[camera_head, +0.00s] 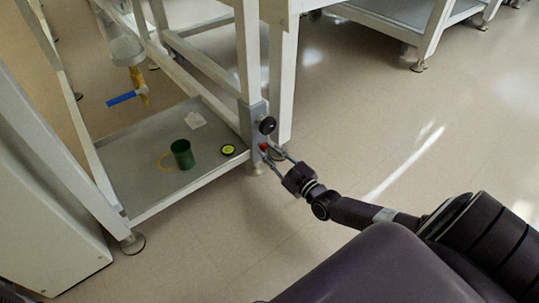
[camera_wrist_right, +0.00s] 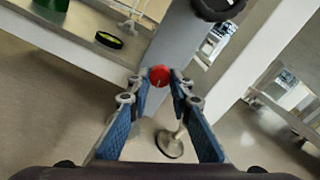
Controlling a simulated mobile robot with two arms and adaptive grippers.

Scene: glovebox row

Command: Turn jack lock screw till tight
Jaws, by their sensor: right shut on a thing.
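The jack lock screw has a small round red head (camera_head: 264,147) low on the grey plate of the frame's corner leg, under a black knob. My right gripper (camera_head: 268,150) reaches it from the right and is shut on it. In the right wrist view the red head (camera_wrist_right: 159,76) sits between the tips of the two blue-padded fingers (camera_wrist_right: 159,84). The fingers hide the screw's sides, and its thread cannot be seen. My left gripper is not in view.
The black knob (camera_head: 267,125) sits just above my fingers. The lower shelf (camera_head: 135,178) holds a green cup (camera_head: 183,154), a yellow-black round item (camera_head: 228,150) and a pale scrap (camera_head: 195,120). A levelling foot (camera_wrist_right: 170,144) stands below the leg. Floor to the right is clear.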

